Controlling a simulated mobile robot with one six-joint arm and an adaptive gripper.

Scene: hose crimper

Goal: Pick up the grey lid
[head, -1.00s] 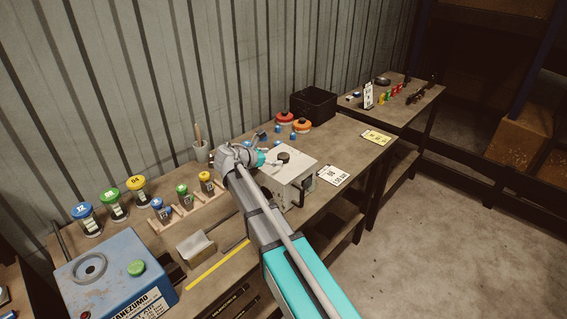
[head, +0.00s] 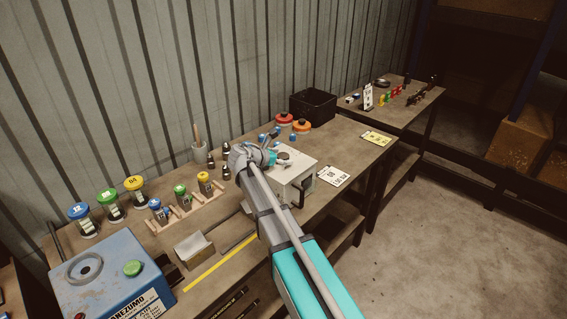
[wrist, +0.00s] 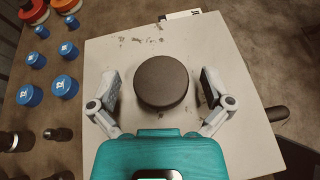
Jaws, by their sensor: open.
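The grey lid is a dark, round disc (wrist: 161,81) on the pale top of a white box (wrist: 110,60). In the head view the lid (head: 283,155) shows small on the white box (head: 290,176), just right of my gripper (head: 272,157). In the wrist view my gripper (wrist: 161,84) is open, with one finger on each side of the lid. Gaps show between both fingers and the lid. I cannot tell how high the fingertips are above the box top.
Several blue caps (wrist: 66,87) lie left of the box. Dark nozzle-like pieces (wrist: 57,135) stand nearby. A black bin (head: 313,104) and red and orange reels (head: 284,120) are behind. A dark handle (wrist: 278,114) sticks out at the box's right. White cards (head: 333,175) lie right of it.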

